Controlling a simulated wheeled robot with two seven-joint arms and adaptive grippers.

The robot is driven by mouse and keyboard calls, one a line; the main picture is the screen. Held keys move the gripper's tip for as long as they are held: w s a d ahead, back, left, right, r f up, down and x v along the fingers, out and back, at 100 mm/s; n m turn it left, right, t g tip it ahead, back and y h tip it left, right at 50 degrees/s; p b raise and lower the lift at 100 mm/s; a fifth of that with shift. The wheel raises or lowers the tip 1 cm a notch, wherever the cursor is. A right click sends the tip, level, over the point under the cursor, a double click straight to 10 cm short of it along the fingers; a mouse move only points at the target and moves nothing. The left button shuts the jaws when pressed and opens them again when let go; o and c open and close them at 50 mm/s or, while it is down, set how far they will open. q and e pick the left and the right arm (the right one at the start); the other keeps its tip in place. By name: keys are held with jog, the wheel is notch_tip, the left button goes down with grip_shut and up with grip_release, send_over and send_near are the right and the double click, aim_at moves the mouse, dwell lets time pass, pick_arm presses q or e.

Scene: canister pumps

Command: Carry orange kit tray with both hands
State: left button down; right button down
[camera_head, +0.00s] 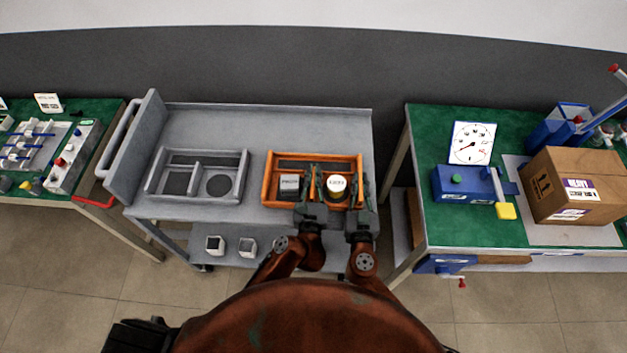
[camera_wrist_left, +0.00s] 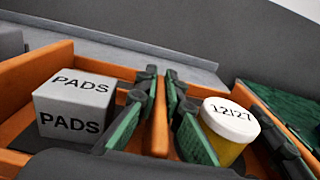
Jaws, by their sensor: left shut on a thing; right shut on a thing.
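The orange kit tray (camera_head: 265,179) sits on the grey cart, at its right part. Inside it are a pale PADS box (camera_head: 290,184) on the left and a white-lidded amber jar (camera_head: 337,184) on the right. My left gripper (camera_head: 313,182) is shut on the tray's middle divider, between box and jar. The left wrist view shows its green-padded fingers on both sides of the orange divider (camera_wrist_left: 160,122). My right gripper (camera_head: 360,188) is shut on the tray's right wall, which its fingers partly hide. I cannot tell whether the tray's underside touches the cart.
A grey divided tray (camera_head: 247,158) stands left of the orange one on the cart (camera_head: 300,108). Two small bins (camera_head: 215,245) are on the lower shelf. A green-topped table (camera_head: 430,120) on the right holds a blue fixture, a gauge card and a carton (camera_head: 570,187). A gap separates cart and table.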

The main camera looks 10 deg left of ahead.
aim_at(313, 173)
pick_arm(q)
jog(key=shift+r, duration=0.15)
pick_arm(e)
jog(key=shift+r, duration=0.15)
